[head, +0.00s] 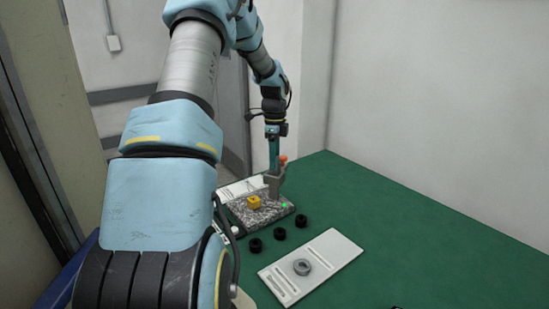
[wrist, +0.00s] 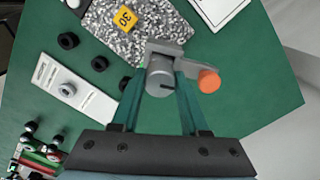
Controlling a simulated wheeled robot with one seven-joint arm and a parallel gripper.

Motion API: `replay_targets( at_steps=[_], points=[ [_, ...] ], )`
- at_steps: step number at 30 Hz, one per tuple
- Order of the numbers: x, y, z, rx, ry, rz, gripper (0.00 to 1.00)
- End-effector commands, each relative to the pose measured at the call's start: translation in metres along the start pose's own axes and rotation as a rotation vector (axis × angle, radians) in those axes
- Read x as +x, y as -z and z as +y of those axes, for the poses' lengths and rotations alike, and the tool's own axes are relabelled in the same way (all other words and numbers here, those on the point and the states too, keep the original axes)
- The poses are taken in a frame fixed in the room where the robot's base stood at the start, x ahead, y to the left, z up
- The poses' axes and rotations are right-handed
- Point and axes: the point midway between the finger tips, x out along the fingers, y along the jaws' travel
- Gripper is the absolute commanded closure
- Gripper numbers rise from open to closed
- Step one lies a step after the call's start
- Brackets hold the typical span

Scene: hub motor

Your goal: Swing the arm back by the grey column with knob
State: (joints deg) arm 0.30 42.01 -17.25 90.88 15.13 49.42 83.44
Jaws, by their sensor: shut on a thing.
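The grey column (head: 273,185) stands on the speckled stone base (head: 240,221), with an orange knob (head: 283,160) at its upper right. In the wrist view, the column's round grey top (wrist: 160,82) sits between my teal fingers, and the orange knob (wrist: 209,80) sticks out to the right, outside them. A flat grey arm (wrist: 166,48) lies just beyond the fingertips. My gripper (head: 273,165) points down over the column and is shut on it; it also shows in the wrist view (wrist: 161,70). The fingers hide part of the column.
A yellow piece (head: 254,202) marked 30 sits on the stone base. Three black rings (head: 280,234) lie in front of it. A white slotted tray (head: 335,249) holds a grey ring (head: 302,267). White sheets lie behind the base. The green table (head: 420,250) is clear at right.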

Motion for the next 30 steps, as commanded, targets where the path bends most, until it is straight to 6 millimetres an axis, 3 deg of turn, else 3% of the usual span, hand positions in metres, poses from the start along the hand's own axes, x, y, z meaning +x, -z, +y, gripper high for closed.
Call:
replay_targets(
  at_steps=[11,12,20,30],
  points=[
    [-0.0002,0.0003,-0.0002,0.008,0.001,-0.001,1.00],
    [-0.0002,0.0003,-0.0002,0.008,0.001,-0.001,0.55],
    [-0.0001,0.0001,-0.0001,0.007,0.000,0.000,0.26],
    [-0.0044,-0.0001,-0.0008,0.005,0.003,0.000,0.26]
  ],
)
